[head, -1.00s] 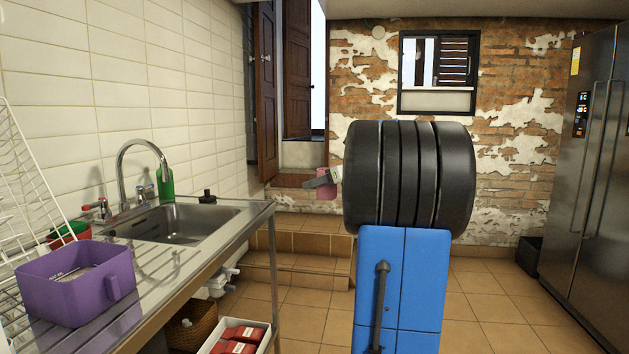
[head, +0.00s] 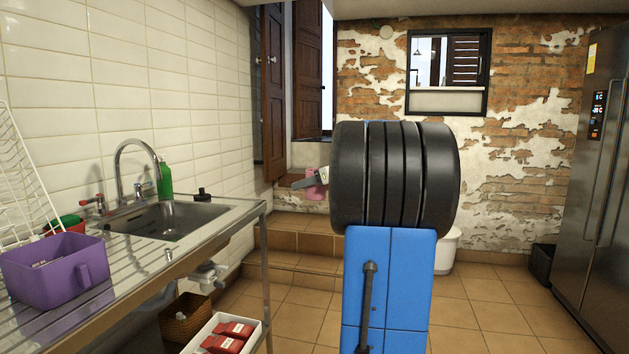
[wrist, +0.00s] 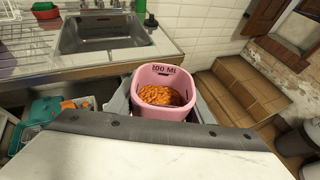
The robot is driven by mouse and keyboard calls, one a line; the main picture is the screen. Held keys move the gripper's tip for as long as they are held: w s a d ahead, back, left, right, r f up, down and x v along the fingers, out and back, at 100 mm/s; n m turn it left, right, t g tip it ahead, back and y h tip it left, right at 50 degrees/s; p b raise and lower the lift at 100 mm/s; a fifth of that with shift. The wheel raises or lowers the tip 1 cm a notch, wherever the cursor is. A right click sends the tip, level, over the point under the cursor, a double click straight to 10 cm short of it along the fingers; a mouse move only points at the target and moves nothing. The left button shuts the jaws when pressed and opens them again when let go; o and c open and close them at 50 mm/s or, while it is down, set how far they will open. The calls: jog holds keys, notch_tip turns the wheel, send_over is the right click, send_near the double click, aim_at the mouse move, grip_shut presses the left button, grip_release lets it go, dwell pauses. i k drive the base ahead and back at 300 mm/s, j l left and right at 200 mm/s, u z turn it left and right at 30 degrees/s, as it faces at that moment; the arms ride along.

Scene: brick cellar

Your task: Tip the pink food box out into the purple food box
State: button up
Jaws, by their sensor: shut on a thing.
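The purple food box (head: 50,275) stands on the metal drainboard at the left of the head view, its handle facing right and its left side near the picture edge. The pink food box (wrist: 160,108) is in my gripper (wrist: 163,100), with a finger on either side. In the head view my gripper (head: 313,180) is far right of the purple box, beyond the counter's edge. There the pink box is small and partly hidden by my gripper.
The steel sink (head: 165,218) with its tap and a green bottle (head: 165,179) lies beyond the purple box. A white dish rack (head: 25,165) stands at the left. Below the counter are a basket (head: 185,317) and a white crate with red packs. Tiled steps are behind.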

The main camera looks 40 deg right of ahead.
aim_at(45, 274)
jog(key=i, duration=0.65)
jog(key=k+l, duration=0.2)
jog(key=l, duration=0.15)
jog(key=k+l+u, duration=0.1)
jog(key=l, duration=0.2)
jog(key=j+u, duration=0.15)
jog(key=u, duration=1.2)
jog(key=i+j, duration=0.25)
jog(key=j, duration=0.15)
